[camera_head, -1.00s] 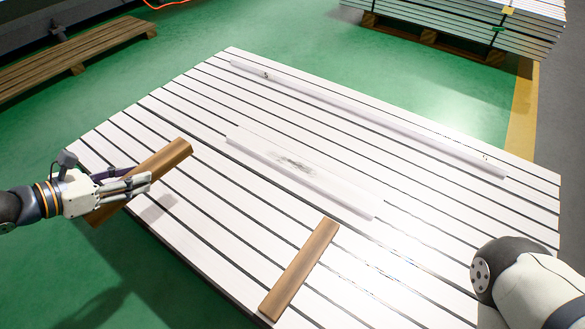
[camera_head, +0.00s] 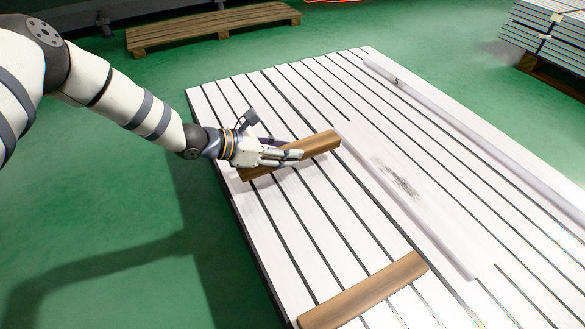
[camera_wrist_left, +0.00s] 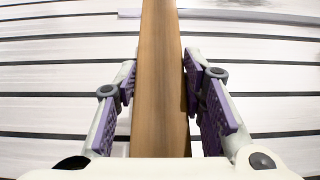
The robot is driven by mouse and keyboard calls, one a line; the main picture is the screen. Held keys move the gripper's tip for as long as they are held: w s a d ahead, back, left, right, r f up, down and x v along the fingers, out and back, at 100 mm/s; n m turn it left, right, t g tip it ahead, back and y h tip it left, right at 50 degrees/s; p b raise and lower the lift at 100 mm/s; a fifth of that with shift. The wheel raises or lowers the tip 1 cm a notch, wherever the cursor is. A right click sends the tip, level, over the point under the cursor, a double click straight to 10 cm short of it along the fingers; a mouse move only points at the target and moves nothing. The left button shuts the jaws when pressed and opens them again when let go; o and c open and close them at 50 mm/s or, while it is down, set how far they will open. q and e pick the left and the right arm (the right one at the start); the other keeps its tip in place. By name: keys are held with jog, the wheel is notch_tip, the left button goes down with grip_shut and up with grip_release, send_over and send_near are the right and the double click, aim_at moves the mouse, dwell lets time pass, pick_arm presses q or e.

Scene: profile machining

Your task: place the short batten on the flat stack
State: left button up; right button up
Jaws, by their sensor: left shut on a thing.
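A brown wooden batten (camera_head: 322,143) is held in my left gripper (camera_head: 285,157), over the left part of the flat stack (camera_head: 232,97) of white, dark-seamed boards. In the left wrist view the batten (camera_wrist_left: 160,80) runs lengthwise between the two purple-padded fingers (camera_wrist_left: 160,88), its far end beyond the top edge. I cannot tell whether it touches the boards. A second brown batten (camera_head: 365,290) lies on the stack near the bottom of the head view. My right gripper is not in view.
A long pale strip (camera_head: 480,145) lies along the stack's right side, and a shorter one (camera_head: 405,205) lies near its middle, beside a dark smudge (camera_head: 398,181). A wooden pallet (camera_head: 210,30) stands behind on the green floor. Another board stack (camera_head: 550,35) is at top right.

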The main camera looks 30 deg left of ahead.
aim_at(289, 171)
pick_arm(q)
jog(key=shift+w+d+f, duration=0.2)
jog(key=shift+w+f, duration=0.05)
jog(key=shift+f, duration=0.15)
notch_tip(289, 171, down, 3)
jog(key=shift+w+d+f+b, duration=0.1)
jog(key=shift+w+f+b, duration=0.1)
jog(key=shift+b, duration=0.85)
jog(key=shift+r, duration=0.2)
jog(key=shift+s+f, duration=0.1)
jog(key=shift+f, duration=0.1)
jog(key=o, duration=1.2)
jog(key=shift+o, duration=0.2)
